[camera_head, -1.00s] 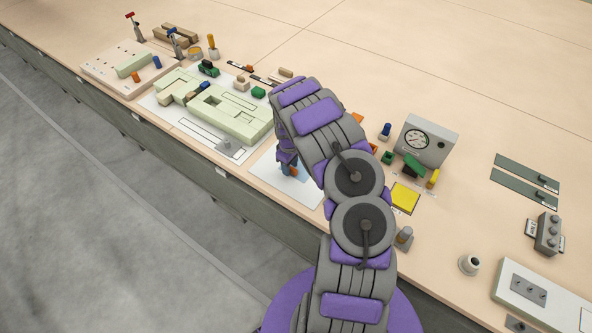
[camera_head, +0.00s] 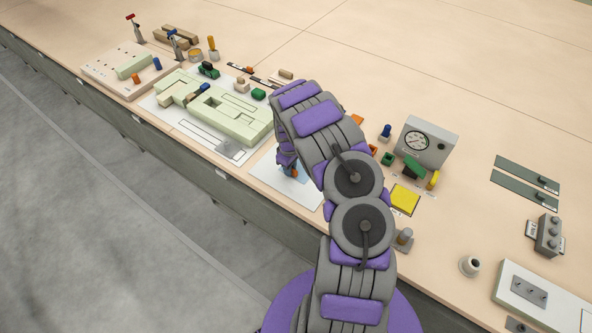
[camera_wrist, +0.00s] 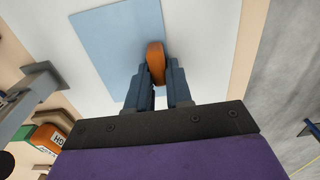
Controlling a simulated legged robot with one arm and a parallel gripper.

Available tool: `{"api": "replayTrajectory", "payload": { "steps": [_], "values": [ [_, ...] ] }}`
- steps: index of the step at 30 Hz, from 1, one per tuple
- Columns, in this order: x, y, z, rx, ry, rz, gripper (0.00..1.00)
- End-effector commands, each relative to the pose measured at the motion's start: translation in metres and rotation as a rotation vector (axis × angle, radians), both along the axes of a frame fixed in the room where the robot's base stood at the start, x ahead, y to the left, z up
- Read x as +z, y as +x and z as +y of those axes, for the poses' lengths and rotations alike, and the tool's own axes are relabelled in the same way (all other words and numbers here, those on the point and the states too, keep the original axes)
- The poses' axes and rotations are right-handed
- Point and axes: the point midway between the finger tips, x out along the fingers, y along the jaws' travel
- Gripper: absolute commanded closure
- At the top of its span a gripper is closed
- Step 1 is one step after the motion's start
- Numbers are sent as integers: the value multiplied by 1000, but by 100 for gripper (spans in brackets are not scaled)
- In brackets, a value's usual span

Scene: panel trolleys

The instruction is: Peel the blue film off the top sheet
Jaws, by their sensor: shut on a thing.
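The light blue film (camera_wrist: 118,45) lies on a white sheet (camera_wrist: 195,35) in the wrist view, above and left of my fingertips. My gripper (camera_wrist: 158,68) is shut on an orange tab (camera_wrist: 155,62) at the film's right edge. The fingers cover part of the tab, so I cannot tell how it joins the film. The film looks flat where it shows. In the head view, the pale sheet (camera_head: 300,192) lies at the table's front edge, partly behind my arm. My gripper (camera_head: 291,172) is low over it, mostly hidden.
A pale green block assembly (camera_head: 240,118) stands left of the sheet. A yellow pad (camera_head: 405,198) and a grey dial box (camera_head: 428,140) stand to the right. An orange and green box (camera_wrist: 42,138) is at the wrist view's lower left. The table behind the dial box is clear.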

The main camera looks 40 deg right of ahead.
Motion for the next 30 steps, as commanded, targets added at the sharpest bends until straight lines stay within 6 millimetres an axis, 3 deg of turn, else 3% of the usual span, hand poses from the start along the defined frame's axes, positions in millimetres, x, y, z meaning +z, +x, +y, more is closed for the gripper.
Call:
{"api": "replayTrajectory", "payload": {
  "steps": [23,30],
  "values": [
    [13,0,0,0,0,0,100],
    [26,0,-3,1,-1,0,100]
  ]
}}
